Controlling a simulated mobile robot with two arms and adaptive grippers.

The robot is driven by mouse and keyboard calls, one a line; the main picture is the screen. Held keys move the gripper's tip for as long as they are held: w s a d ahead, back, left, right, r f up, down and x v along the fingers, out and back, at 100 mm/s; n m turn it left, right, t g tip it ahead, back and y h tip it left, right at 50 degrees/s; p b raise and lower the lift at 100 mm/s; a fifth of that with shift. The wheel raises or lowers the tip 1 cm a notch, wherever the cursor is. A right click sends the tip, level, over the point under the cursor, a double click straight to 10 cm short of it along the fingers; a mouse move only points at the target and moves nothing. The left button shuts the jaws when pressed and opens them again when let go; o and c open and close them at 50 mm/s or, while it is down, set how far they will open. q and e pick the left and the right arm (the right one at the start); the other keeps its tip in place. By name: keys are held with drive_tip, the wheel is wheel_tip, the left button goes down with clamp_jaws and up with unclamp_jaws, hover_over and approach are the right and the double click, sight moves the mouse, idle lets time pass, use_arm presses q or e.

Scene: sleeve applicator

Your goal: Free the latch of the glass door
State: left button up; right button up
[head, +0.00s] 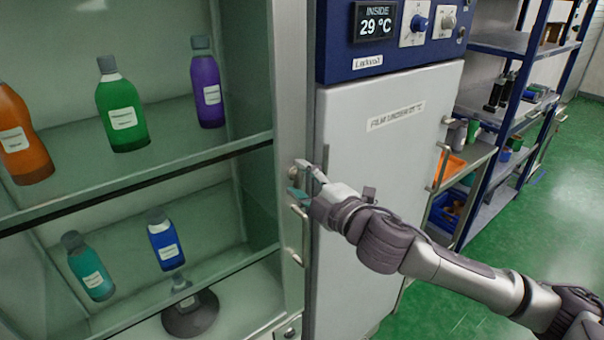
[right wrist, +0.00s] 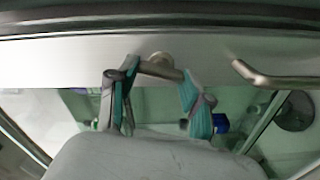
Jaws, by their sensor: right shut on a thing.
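The glass door (head: 293,110) stands at left, with bottles showing behind its pane. The latch (head: 299,168) is a small metal piece on the door's right-hand frame, above the door's bar handle (head: 301,228). My right gripper (head: 307,180) is at the latch and partly covers it. In the right wrist view, the latch's metal lever (right wrist: 160,69) lies between the teal-padded fingers of my right gripper (right wrist: 160,78), which is shut on it. The round pivot (right wrist: 161,58) shows just behind the lever. The bar handle (right wrist: 272,79) is apart from the fingers. My left gripper is out of view.
A white cabinet door (head: 375,200) with its own handle (head: 440,165) stands right of the glass door, under a blue control panel (head: 400,30) reading 29 °C. A blue shelf rack (head: 500,120) stands further right. The green floor (head: 510,240) at right is clear.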

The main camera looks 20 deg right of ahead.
drive_tip(key=shift+n+p, duration=0.65)
drive_tip(key=shift+n, duration=0.95)
drive_tip(key=shift+f, duration=0.1)
drive_tip(key=o, duration=1.2)
drive_tip(key=shift+c, duration=0.2)
drive_tip(key=shift+s+d, duration=0.1)
drive_tip(key=shift+s, duration=0.15)
drive_tip(key=v, duration=1.1)
drive_tip(key=shift+s, duration=0.25)
